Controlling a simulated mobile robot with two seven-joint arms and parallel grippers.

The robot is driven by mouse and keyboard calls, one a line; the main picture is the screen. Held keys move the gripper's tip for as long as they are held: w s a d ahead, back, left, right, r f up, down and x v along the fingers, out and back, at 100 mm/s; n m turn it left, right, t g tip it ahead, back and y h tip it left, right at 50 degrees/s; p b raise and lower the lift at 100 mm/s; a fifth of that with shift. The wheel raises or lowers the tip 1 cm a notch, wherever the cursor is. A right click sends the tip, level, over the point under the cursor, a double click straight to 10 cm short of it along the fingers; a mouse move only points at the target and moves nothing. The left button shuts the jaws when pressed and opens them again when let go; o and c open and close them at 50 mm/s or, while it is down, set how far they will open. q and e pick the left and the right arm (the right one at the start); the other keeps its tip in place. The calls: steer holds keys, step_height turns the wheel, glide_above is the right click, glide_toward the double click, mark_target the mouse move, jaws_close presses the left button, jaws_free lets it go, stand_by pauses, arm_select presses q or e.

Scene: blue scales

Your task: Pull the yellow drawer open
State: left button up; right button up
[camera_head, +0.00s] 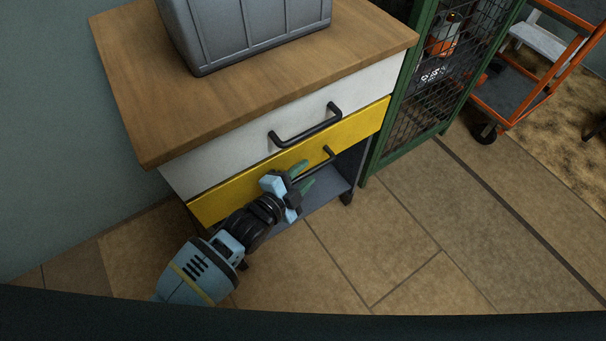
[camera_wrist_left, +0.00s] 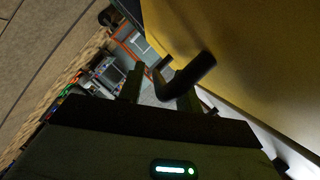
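The yellow drawer (camera_head: 236,193) is the lower drawer of a wood-topped cabinet, and its front looks about flush with the white drawer above. Its dark bar handle (camera_head: 325,157) is partly hidden by my left gripper (camera_head: 303,177). In the left wrist view the yellow front (camera_wrist_left: 235,45) fills the upper right, and the handle (camera_wrist_left: 187,77) reaches in between the two spread fingers of my left gripper (camera_wrist_left: 160,92). The fingers stand apart around the handle, with no clear grip on it. My right gripper is not in view.
The white drawer (camera_head: 230,155) has its own black handle (camera_head: 305,128). A grey case (camera_head: 245,35) stands on the wooden top (camera_head: 140,70). A green mesh cage (camera_head: 395,110) stands close on the right, with an orange cart (camera_head: 545,85) beyond. The tiled floor in front is clear.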

arm_select(q)
steer(key=shift+w, duration=0.1)
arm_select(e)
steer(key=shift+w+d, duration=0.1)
arm_select(q)
jaws_close()
steer(key=shift+d, duration=0.1)
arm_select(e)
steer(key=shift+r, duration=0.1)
